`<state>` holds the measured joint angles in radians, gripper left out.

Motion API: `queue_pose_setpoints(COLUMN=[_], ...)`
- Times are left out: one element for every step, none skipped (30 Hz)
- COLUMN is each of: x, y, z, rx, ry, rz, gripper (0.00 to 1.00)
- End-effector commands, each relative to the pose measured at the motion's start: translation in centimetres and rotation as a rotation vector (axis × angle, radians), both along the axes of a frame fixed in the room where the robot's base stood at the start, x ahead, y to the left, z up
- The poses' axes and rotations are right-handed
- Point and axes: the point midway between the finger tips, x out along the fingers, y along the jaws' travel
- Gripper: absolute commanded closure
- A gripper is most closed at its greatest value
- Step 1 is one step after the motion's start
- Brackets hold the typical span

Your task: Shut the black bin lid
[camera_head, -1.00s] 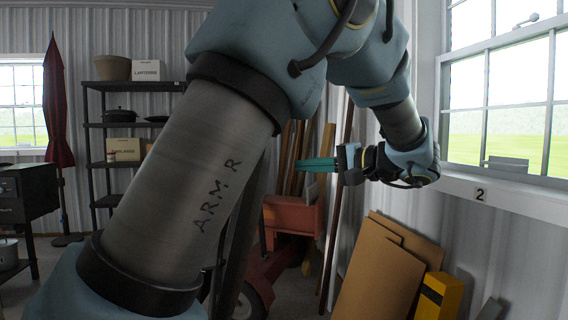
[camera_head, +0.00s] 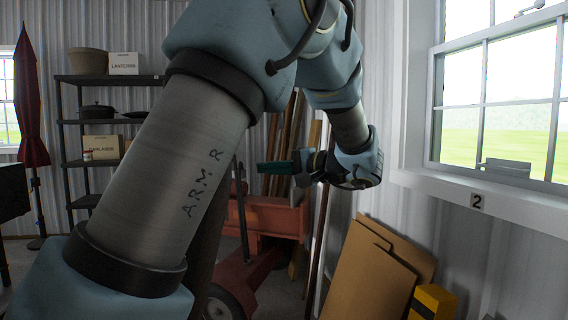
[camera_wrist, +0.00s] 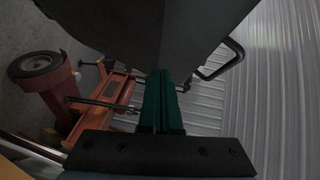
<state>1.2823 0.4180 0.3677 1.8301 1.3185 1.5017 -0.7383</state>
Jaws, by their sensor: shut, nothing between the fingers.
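My gripper (camera_head: 262,168) has green fingers pressed together, pointing left in the head view, to the right of my large upper arm link. In the wrist view my gripper (camera_wrist: 158,78) is shut and empty. Its tips reach toward a large dark body (camera_wrist: 140,25) with a bar handle at its right side; this may be the black bin or its lid, but I cannot tell which. I cannot tell whether the fingers touch it. In the head view a dark slanted surface (camera_head: 208,250) shows behind my arm, which hides most of it.
A red wheeled machine (camera_head: 268,212) stands behind the gripper, with long boards leaning on the wall. Brown panels (camera_head: 368,272) and a yellow box (camera_head: 434,302) are at the lower right. A window (camera_head: 500,100) with a sill is on the right; a dark shelf (camera_head: 108,78) is on the left.

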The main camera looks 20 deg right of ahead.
Motion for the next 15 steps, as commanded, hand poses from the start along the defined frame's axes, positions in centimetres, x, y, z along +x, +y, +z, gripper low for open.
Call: queue_pose_setpoints(x=[0.8, 1.3, 1.8, 1.9, 1.8, 1.8, 1.8, 1.8, 1.9, 1.9, 1.9, 1.9, 1.9, 1.9, 1.9], y=[0.9, 1.2, 1.7, 2.2, 2.7, 3.2, 3.6, 4.0, 4.4, 4.6, 4.9, 5.1, 5.2, 5.3, 5.4], z=[0.2, 0.1, 0.0, 0.0, -0.1, -0.2, -0.3, -0.3, -0.4, -0.5, -0.6, -0.6, -0.7, -0.7, -0.7], rx=[0.003, 0.004, 0.004, 0.002, 0.002, 0.002, 0.002, 0.003, 0.003, 0.001, 0.001, 0.001, 0.001, 0.001, 0.001], ry=[0.001, 0.001, 0.001, 0.001, 0.002, 0.002, 0.002, 0.001, 0.001, 0.001, 0.001, 0.001, 0.001, 0.001, 0.001], rz=[0.005, 0.004, 0.004, 0.003, 0.002, 0.001, 0.001, 0.001, 0.001, 0.001, 0.001, 0.000, 0.000, 0.000, 0.000], gripper=[1.00, 1.00, 1.00, 1.00, 1.00, 1.00, 1.00, 1.00, 1.00, 1.00, 1.00, 1.00, 1.00, 1.00, 1.00])
